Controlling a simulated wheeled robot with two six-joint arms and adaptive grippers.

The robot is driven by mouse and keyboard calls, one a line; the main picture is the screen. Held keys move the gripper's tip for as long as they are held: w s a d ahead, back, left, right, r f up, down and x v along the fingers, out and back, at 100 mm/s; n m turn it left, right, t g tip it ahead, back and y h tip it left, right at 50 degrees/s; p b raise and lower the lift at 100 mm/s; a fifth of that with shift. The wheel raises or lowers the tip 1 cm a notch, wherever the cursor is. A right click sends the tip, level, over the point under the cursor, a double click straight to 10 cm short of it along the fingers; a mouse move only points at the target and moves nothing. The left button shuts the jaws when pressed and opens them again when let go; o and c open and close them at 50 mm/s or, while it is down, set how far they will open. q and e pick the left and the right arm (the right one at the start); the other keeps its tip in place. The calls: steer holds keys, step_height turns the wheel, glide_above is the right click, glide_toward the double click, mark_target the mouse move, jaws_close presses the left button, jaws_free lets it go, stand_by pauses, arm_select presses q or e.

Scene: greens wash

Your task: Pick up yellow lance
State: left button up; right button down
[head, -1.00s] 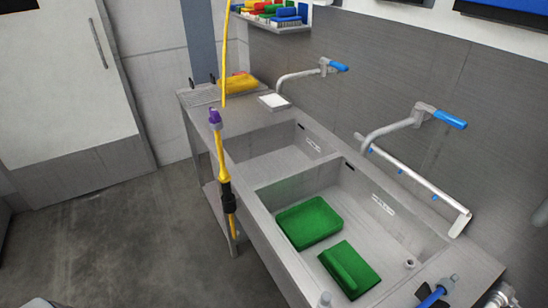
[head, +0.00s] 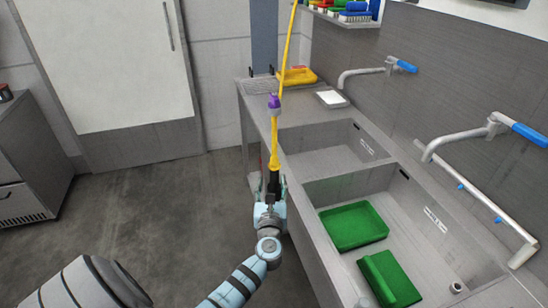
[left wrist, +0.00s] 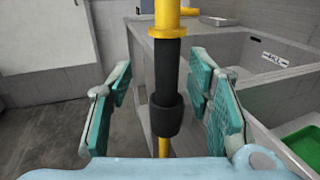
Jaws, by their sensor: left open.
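The yellow lance (head: 274,150) hangs upright in front of the sink's left front edge, with a purple tip at its top, a yellow line rising above it and a black grip lower down. My left gripper (head: 268,194) is at the height of the black grip and hides its lower part in the head view. In the left wrist view the black grip (left wrist: 167,85) stands between the two teal fingers (left wrist: 160,80), which are open with a gap on each side. My right gripper is out of view.
The steel double sink (head: 300,196) is close to the right of my left gripper. Two green trays (head: 354,226) lie in its near basin. A yellow item (head: 297,76) sits on the far counter. The floor to the left is clear.

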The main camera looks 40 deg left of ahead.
mark_target(275, 105)
arm_select(q)
steer(key=x, duration=0.1)
steer(key=b+x, duration=0.1)
steer(key=x, duration=0.3)
steer(key=shift+w+d+f, duration=0.25)
steer(key=shift+w+f, duration=0.05)
steer(key=shift+w+a, duration=0.15)
steer(key=c, duration=0.8)
steer(key=shift+c, duration=0.2)
steer(key=shift+r, duration=0.1)
step_height(275, 105, up, 16)
steer(key=p, duration=0.9)
step_height(275, 105, up, 8)
steer(key=shift+r+p, duration=0.1)
steer(key=shift+p, duration=0.95)
steer(key=shift+r, duration=0.35)
